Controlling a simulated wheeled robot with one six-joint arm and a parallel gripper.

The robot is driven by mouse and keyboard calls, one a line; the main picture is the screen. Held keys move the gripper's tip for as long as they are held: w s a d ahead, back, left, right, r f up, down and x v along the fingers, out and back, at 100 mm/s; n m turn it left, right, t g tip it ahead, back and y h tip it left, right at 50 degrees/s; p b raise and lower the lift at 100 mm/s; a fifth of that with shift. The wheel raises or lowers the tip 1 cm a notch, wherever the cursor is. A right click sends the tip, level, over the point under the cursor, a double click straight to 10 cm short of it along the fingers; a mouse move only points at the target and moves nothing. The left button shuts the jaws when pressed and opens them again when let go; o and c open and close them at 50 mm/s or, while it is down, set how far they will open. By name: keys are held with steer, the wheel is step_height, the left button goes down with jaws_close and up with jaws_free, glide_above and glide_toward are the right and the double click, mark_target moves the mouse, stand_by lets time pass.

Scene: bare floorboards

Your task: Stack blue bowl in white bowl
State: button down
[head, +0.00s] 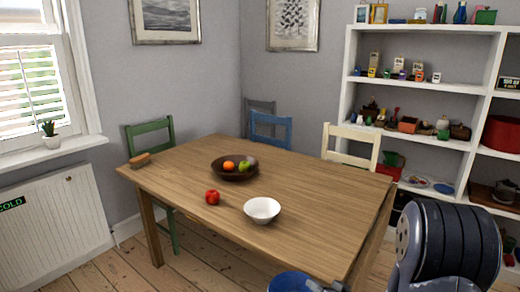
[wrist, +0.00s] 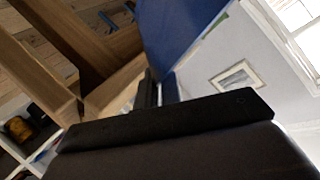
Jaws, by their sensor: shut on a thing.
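The white bowl (head: 262,210) stands upright on the wooden table, near its front edge. The blue bowl (head: 290,283) is at the bottom edge of the head view, in front of the table and partly cut off. My gripper (head: 316,286) is shut on the blue bowl's right rim. In the wrist view the blue bowl (wrist: 180,35) fills the top middle as a large blue surface, and my gripper's dark fingers (wrist: 158,90) meet its edge. The fingertips are partly hidden.
On the table (head: 310,180) are a red apple (head: 212,197) left of the white bowl, a dark fruit bowl (head: 232,174) behind it, and a brush (head: 140,160) at the far left corner. Chairs stand behind the table. The table's right part is clear.

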step_height(320, 180, up, 17)
steer(key=w+m+t+h+p, duration=0.1)
steer(key=w+m+h+p, duration=0.1)
steer(key=p, duration=1.1)
steer(key=shift+w+h, duration=0.15)
steer(key=shift+h, duration=0.15)
steer(key=shift+w+a, duration=0.1)
